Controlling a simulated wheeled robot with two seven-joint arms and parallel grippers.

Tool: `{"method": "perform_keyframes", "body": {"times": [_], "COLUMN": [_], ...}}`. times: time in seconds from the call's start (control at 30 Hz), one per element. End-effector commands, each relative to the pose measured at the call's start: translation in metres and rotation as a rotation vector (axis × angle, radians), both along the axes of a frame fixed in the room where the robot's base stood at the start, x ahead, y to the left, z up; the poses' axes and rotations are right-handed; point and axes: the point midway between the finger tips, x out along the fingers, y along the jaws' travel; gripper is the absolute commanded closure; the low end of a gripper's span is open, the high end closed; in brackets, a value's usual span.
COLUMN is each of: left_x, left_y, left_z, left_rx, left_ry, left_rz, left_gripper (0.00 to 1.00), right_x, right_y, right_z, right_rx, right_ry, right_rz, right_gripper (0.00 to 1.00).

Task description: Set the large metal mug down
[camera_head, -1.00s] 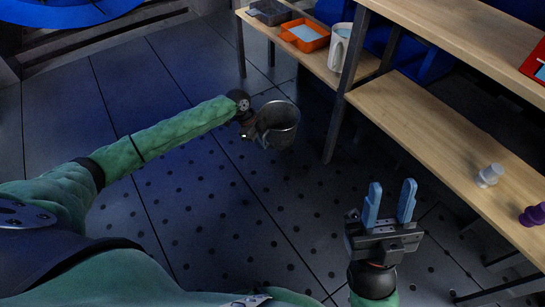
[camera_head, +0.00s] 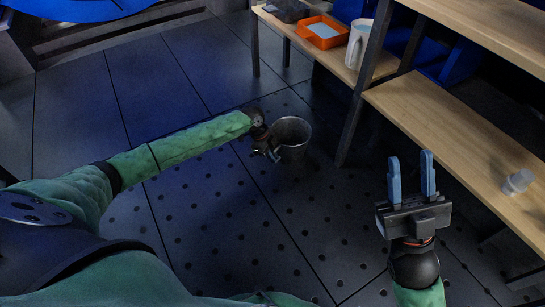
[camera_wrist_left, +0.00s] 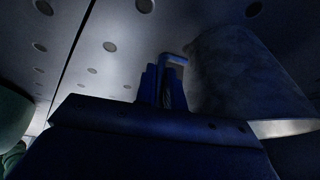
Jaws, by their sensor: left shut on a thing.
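The large metal mug (camera_head: 291,136) is a grey, open-topped cup in the middle of the head view, upright or nearly so. My left gripper (camera_head: 275,153) is at its left side, shut on its handle. In the left wrist view the mug's dark body (camera_wrist_left: 250,75) fills the right, and the fingers of my left gripper (camera_wrist_left: 165,85) close on the handle. I cannot tell whether the mug's base touches anything; dark perforated floor shows around it. My right gripper (camera_head: 411,178) is open and empty, fingers pointing up in the picture, left of the wooden shelf.
A wooden shelf unit (camera_head: 440,125) stands at the right with a dark upright post. Its far board carries an orange tray (camera_head: 322,33), a white mug (camera_head: 357,45) and a dark box (camera_head: 286,10). A small pale object (camera_head: 518,181) stands on the near shelf. The perforated floor (camera_head: 215,215) is open.

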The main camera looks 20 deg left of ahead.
Motion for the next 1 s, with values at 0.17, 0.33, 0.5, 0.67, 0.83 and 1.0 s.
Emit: {"method": "perform_keyframes", "body": {"times": [0.17,0.33,0.5,0.67,0.83,1.0], "left_x": [0.001,0.0,0.0,0.0,0.0,0.0], "left_y": [0.0,0.0,0.0,0.0,0.003,0.012], "left_z": [0.001,-0.001,-0.001,0.0,0.01,0.034], "left_rx": [-0.001,0.0,0.0,0.0,0.0,-0.001], "left_ry": [-0.001,0.0,0.0,0.0,-0.001,-0.001], "left_rz": [-0.001,0.0,0.0,0.0,0.0,0.0], "left_gripper": [1.0,0.78,0.68,0.68,0.68,0.68], "right_x": [0.0,-0.001,-0.001,-0.001,-0.002,-0.022], "right_y": [0.0,0.0,0.0,0.0,0.0,0.002], "right_z": [0.001,0.001,0.0,0.0,0.007,0.015], "right_rx": [0.001,0.004,0.002,0.003,0.001,0.079], "right_ry": [0.0,-0.001,0.0,0.001,-0.012,-0.025], "right_rz": [-0.001,0.0,0.0,0.001,0.0,-0.013], "right_gripper": [0.64,0.64,0.64,0.64,0.64,0.64]}}
